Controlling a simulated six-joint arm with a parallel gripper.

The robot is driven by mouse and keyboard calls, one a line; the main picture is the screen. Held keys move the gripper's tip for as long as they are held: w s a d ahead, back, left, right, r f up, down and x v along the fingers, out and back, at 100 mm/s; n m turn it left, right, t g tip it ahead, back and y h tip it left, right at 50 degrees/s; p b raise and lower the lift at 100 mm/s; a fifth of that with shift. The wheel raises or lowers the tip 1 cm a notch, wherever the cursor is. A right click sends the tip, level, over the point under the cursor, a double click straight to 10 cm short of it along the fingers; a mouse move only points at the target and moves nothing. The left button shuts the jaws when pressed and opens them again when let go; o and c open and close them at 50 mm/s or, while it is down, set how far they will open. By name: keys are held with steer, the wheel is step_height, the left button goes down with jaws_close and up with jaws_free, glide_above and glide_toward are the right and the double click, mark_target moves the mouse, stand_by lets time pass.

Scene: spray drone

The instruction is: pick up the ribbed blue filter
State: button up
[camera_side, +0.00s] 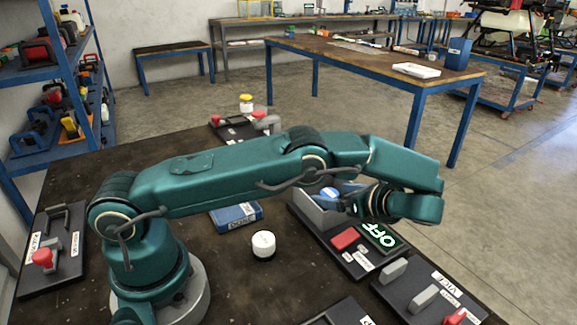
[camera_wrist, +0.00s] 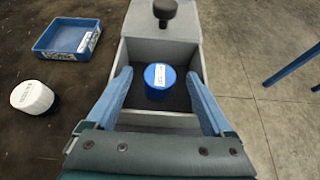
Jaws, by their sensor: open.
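A round blue filter (camera_wrist: 158,76) with a white label stands in an open grey box (camera_wrist: 125,50) in the wrist view. Its ribs cannot be made out. My gripper (camera_wrist: 159,74) is open and empty, with one blue finger to the left of the filter and one to the right, gaps showing on both sides. How far the fingertips are above the filter is hard to tell. In the side view a blue piece, likely the filter's top (camera_side: 329,192), shows beside my wrist, which hides part of the box.
The box's grey walls stand close around the filter, and a black knob (camera_wrist: 164,12) sits beyond it. A blue tray (camera_side: 236,216) and a white round-topped jar (camera_side: 263,244) stand to the left. A panel with a lit OFF sign (camera_side: 380,236) is near my wrist.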

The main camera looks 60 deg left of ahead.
steer(key=shift+a+f, duration=0.2)
steer(key=shift+a, duration=0.15)
jaws_close()
